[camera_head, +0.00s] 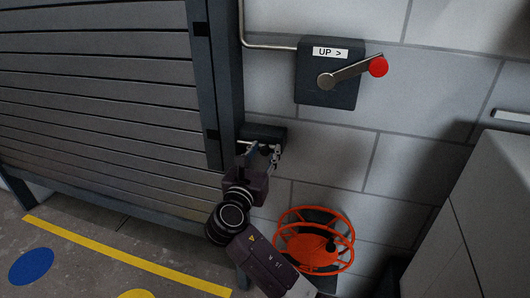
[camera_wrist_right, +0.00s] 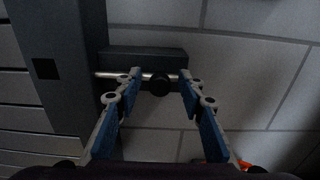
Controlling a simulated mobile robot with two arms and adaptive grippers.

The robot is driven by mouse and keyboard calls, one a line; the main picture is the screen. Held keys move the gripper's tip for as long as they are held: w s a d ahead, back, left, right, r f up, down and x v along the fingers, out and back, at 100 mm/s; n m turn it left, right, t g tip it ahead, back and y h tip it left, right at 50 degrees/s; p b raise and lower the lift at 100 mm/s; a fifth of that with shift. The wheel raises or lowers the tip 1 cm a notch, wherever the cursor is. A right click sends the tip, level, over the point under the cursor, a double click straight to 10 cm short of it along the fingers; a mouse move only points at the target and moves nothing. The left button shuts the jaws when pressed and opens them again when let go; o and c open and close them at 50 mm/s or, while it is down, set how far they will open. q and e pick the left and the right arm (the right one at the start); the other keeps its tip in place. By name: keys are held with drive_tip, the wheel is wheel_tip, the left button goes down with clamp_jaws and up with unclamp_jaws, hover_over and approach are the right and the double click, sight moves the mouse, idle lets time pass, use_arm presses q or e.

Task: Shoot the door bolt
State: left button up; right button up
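The door bolt is a thin metal rod (camera_wrist_right: 112,75) with a round black knob (camera_wrist_right: 158,85), under a dark housing (camera_wrist_right: 143,58) on the wall. The housing also shows in the head view (camera_head: 266,131), just right of the door's dark post (camera_wrist_right: 68,60). The rod's left end meets the post's edge; I cannot tell whether it enters it. The slatted door (camera_head: 100,90) stands to the left. My right gripper (camera_wrist_right: 160,78) is open, its two blue-padded fingers on either side of the knob with gaps visible. The left gripper is in neither view.
Above the bolt is a dark box (camera_head: 312,85) with an "UP >" label and a red-knobbed lever (camera_head: 377,67). An orange wheel-shaped reel (camera_head: 313,240) is low by the wall, right of my arm. A pale cabinet (camera_head: 465,200) stands at the right.

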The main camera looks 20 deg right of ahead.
drive_tip(key=shift+w+d, duration=0.25)
drive_tip(key=shift+w, duration=0.1)
clamp_jaws()
